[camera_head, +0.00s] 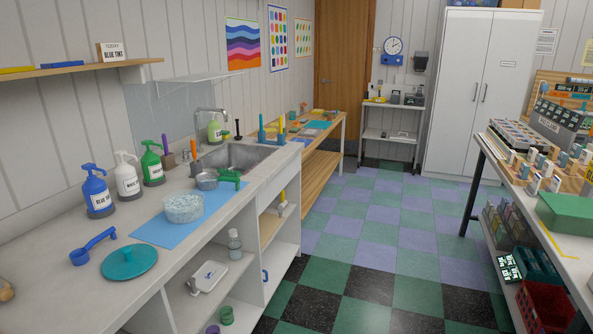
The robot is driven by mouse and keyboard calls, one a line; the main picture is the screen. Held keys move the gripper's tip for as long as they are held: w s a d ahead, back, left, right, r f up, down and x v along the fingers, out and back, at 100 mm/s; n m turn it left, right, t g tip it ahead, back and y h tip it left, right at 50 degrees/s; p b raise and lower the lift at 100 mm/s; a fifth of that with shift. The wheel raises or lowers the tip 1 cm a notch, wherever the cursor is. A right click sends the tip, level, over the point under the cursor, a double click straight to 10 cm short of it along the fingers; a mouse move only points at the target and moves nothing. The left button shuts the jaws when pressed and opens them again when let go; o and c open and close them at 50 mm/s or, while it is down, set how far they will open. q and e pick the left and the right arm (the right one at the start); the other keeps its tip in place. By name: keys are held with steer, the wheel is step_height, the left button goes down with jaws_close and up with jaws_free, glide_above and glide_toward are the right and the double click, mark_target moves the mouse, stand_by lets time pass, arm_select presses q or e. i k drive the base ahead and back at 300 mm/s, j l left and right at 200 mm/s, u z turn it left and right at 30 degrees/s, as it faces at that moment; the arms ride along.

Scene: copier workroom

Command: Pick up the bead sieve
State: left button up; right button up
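What looks like the bead sieve (207,181) is a small round grey metal bowl with a green handle (229,176) pointing right. It sits on the counter in front of the sink, near the counter's front edge. A pale, speckled round bowl (183,212) stands just nearer to me on a blue mat (160,236). Whether the sieve's base touches the mat is hard to tell. The inside of the sieve is too small to read. Neither of my grippers is in view.
A teal lid (129,263) and a blue scoop (93,246) lie on the near counter (60,285). Blue, white and green pump bottles (127,181) stand along the wall. A sink (232,159) lies behind the sieve. The checkered floor (365,240) between the counter and right table is clear.

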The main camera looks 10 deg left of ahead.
mark_target(206, 180)
steer(key=i+u, duration=0.35)
steer(key=i+l+u, duration=0.1)
steer(key=i+u, duration=0.25)
steer(key=i, duration=0.15)
steer(key=i+l+u, duration=0.35)
steer(key=i+j, duration=0.05)
steer(key=j, duration=0.05)
